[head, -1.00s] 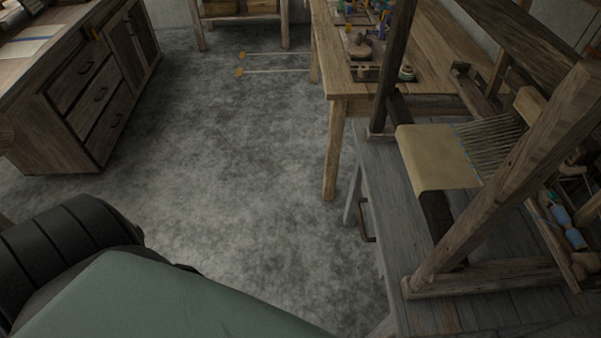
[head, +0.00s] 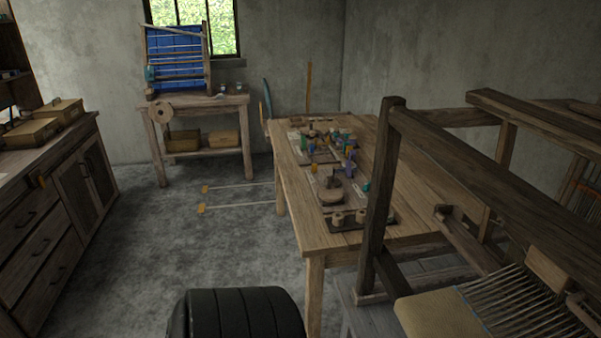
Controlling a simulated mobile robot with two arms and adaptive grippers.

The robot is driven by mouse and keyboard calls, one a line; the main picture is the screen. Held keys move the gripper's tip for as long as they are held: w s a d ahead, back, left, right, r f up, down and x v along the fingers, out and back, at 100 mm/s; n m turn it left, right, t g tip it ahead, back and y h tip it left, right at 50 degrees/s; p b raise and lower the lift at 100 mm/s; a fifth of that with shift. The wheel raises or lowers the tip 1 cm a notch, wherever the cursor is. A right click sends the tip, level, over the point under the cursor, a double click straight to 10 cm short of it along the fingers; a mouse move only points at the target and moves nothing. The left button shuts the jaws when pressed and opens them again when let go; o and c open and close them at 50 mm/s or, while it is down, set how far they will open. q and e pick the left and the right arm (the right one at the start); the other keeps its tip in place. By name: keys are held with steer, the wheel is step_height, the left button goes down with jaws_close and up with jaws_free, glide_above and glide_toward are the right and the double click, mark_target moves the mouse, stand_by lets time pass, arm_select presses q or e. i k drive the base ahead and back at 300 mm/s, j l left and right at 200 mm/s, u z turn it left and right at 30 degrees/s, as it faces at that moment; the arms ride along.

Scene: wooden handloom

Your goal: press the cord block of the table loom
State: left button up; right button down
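A wooden loom frame (head: 378,200) stands close on the right, on a grey wooden table (head: 364,318). It carries a tan cloth (head: 432,314) and pale warp threads (head: 520,305). A light wooden block (head: 548,268) sits above the threads; I cannot tell whether it is the cord block. A smaller frame with blue cloth (head: 178,62) stands on a small table at the back left. Neither of my grippers is in view; a dark ribbed part of my own body shows at the bottom.
A wooden worktable (head: 286,175) with bobbins and small tools stands in the middle. A drawer cabinet (head: 40,240) lines the left, with boxes (head: 57,110) on top. Two thin rods (head: 240,205) lie near the back table. The grey floor (head: 130,270) between them is clear.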

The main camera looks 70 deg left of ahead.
mark_target(550, 267)
steer(key=k+j, duration=0.1)
steer(key=j, duration=0.3)
steer(key=k+j+z, duration=0.1)
steer(key=j, duration=0.25)
steer(key=k+j, duration=0.1)
steer(key=j, duration=0.3)
steer(key=k+j+z, duration=0.1)
steer(key=j, duration=0.25)
steer(key=k+j, duration=0.15)
steer(key=j, duration=0.25)
steer(key=z, duration=0.05)
